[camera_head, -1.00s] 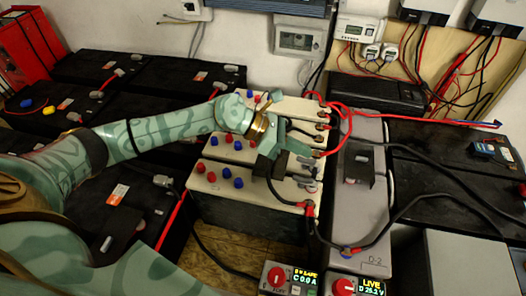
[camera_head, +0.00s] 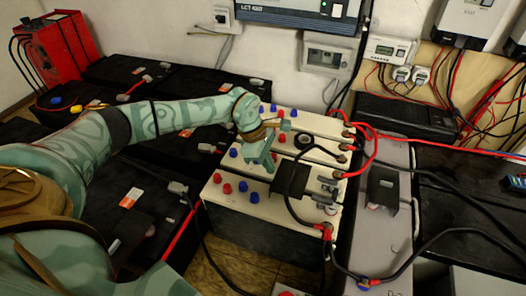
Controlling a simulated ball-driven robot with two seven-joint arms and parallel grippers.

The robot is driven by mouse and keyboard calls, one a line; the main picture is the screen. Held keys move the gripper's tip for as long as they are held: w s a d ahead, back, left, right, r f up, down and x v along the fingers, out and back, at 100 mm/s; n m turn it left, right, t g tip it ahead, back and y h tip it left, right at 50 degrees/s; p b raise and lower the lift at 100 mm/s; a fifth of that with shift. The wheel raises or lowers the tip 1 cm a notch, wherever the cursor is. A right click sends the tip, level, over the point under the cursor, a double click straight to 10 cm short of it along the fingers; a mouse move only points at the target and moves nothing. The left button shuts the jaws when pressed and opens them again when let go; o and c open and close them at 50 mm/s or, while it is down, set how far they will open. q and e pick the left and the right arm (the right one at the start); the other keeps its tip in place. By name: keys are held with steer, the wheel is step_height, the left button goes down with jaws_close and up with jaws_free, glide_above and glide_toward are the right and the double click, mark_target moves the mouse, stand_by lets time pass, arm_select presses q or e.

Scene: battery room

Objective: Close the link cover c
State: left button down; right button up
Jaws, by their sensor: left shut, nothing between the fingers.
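A black link cover (camera_head: 292,183) sits on the cream battery block (camera_head: 228,207). A second black cover (camera_head: 383,187) is on the grey battery, and another dark flap (camera_head: 127,236) is on a black battery at lower left. No letter is readable on them, so I cannot tell which is c. My left gripper (camera_head: 267,166) is shut and empty, fingers pointing down just above and left of the cream block's cover. I cannot tell whether it touches the block. The cover looks roughly flat, but its exact angle is unclear. My right gripper is out of view.
Red and blue caps (camera_head: 229,188) stand on the cream block. A black cable (camera_head: 297,165) loops beside the cover, and red cables (camera_head: 372,150) run at its right. The grey battery (camera_head: 395,240) stands at right, black batteries at left.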

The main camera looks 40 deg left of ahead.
mark_target(286, 176)
arm_select(q)
steer(key=shift+w+d+r, duration=0.1)
steer(key=shift+w+d, duration=0.15)
steer(key=shift+d, duration=0.7)
steer(key=shift+w+d+r, duration=0.1)
steer(key=shift+w+d, duration=0.15)
steer(key=shift+d, duration=0.65)
steer(key=w+d, duration=0.1)
steer(key=d, duration=0.2)
steer(key=w+d, duration=0.1)
steer(key=d, duration=0.6)
steer(key=shift+w+d, duration=0.35)
steer(key=shift+w, duration=0.05)
steer(key=shift+d, duration=0.1)
steer(key=shift+r, duration=0.1)
